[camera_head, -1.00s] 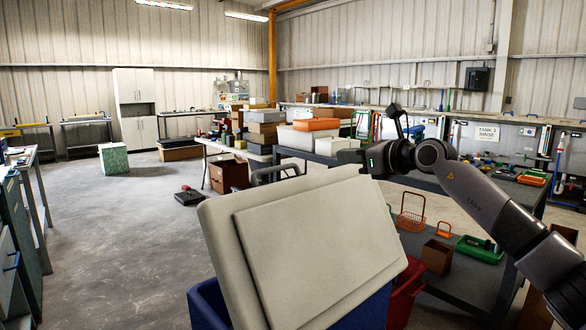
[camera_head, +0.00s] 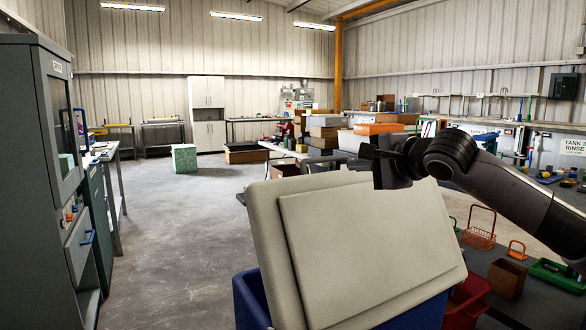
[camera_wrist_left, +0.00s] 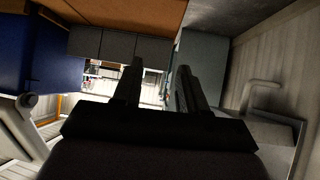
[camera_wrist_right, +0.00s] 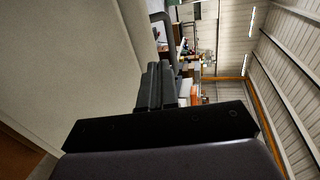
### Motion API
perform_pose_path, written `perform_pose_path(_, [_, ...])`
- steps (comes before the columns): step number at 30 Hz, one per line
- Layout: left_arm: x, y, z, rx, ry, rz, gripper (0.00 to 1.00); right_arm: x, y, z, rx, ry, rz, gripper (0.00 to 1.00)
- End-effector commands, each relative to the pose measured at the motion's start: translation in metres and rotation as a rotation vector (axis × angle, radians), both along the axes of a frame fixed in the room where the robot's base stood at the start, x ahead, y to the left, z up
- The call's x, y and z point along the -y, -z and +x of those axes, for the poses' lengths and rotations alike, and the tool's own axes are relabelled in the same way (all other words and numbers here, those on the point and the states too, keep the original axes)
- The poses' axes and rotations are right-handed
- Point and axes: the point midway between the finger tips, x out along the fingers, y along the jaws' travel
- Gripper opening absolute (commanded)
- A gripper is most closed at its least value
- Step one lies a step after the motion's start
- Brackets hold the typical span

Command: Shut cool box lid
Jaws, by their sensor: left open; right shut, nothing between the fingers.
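The cool box is blue (camera_head: 250,300) with a cream lid (camera_head: 365,245) that stands raised and tilted, its broad panel facing me. My right gripper (camera_head: 372,158) is at the lid's top edge, over its far side, in the head view. In the right wrist view the shut, empty fingers (camera_wrist_right: 157,87) point along the pale lid surface (camera_wrist_right: 70,60), beside a dark bar handle (camera_wrist_right: 165,22). My left gripper is out of the head view. In the left wrist view its fingers (camera_wrist_left: 155,88) are apart and empty, with a blue surface at upper left.
A grey cabinet (camera_head: 35,190) stands at the left. A bench on the right holds an orange basket (camera_head: 480,230), a brown box (camera_head: 507,278) and a green tray (camera_head: 560,273). A red bin (camera_head: 467,300) is beside the cool box. Open floor lies left of centre.

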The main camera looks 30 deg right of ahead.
Motion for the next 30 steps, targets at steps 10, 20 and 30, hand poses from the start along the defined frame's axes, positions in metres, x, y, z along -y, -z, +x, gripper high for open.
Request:
perform_pose_path(10, [-0.001,-0.012,0.004,0.015,0.001,0.002,0.42,0.002,0.004,0.02,-0.002,0.0,-0.028,0.0])
perform_pose_path(20, [-0.008,-0.02,0.001,0.014,-0.005,0.021,0.42,0.008,0.018,0.077,-0.003,0.002,-0.027,0.0])
perform_pose_path(30, [-0.011,-0.028,-0.003,0.013,-0.005,0.032,0.42,0.013,0.021,0.12,-0.002,0.002,-0.027,0.0])
